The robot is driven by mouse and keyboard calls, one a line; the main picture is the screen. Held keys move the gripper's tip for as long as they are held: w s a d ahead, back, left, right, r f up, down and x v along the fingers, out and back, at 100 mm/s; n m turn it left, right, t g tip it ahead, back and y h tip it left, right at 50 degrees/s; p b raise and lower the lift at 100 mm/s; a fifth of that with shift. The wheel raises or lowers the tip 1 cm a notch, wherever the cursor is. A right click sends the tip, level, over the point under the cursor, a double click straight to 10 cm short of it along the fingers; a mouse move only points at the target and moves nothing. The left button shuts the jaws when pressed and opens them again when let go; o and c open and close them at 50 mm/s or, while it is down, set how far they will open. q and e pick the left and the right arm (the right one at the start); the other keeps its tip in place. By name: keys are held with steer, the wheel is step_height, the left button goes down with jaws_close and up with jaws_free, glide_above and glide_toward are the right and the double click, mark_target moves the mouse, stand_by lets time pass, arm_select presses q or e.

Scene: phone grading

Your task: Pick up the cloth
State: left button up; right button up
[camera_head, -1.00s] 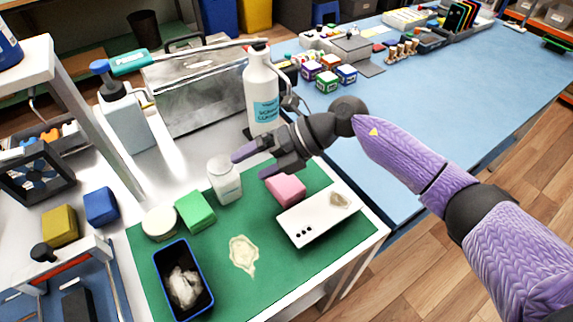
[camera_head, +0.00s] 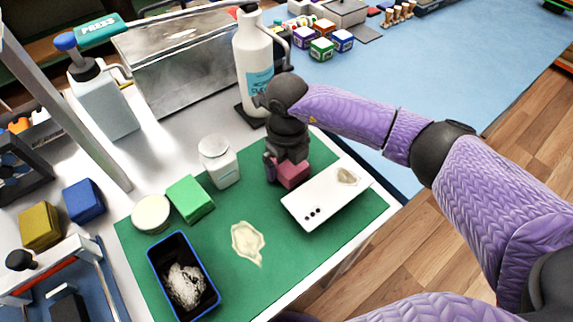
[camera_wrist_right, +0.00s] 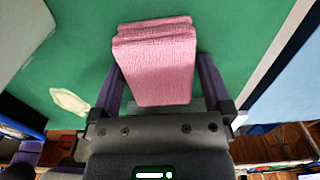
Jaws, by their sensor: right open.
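The pink cloth (camera_head: 293,174), a folded block, lies on the green mat (camera_head: 295,257) beside the white phone (camera_head: 322,202). My right gripper (camera_head: 284,170) points down over it from above, hiding part of it in the head view. In the right wrist view the cloth (camera_wrist_right: 157,65) lies between the two spread fingers of the right gripper (camera_wrist_right: 158,80), one on each side. The gripper is open; contact with the cloth cannot be told. My left gripper is not in view.
A white jar (camera_head: 220,162), a green block (camera_head: 190,199) and a round cream pad (camera_head: 151,214) stand left of the cloth. A blue-rimmed bin (camera_head: 155,270) holds crumpled white material. A pale smear (camera_head: 247,243) marks the mat. A white bottle (camera_head: 252,75) stands behind.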

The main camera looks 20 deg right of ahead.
steer(key=shift+r, duration=0.1)
steer(key=c, duration=1)
steer(key=shift+o, duration=0.2)
step_height(320, 180, up, 9)
steer(key=p, duration=0.3)
steer(key=shift+r, duration=0.45)
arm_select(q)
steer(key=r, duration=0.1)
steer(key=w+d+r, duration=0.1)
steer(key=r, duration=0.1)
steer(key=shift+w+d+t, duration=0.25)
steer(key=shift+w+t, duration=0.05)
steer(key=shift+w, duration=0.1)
arm_select(e)
steer(key=shift+r, duration=0.1)
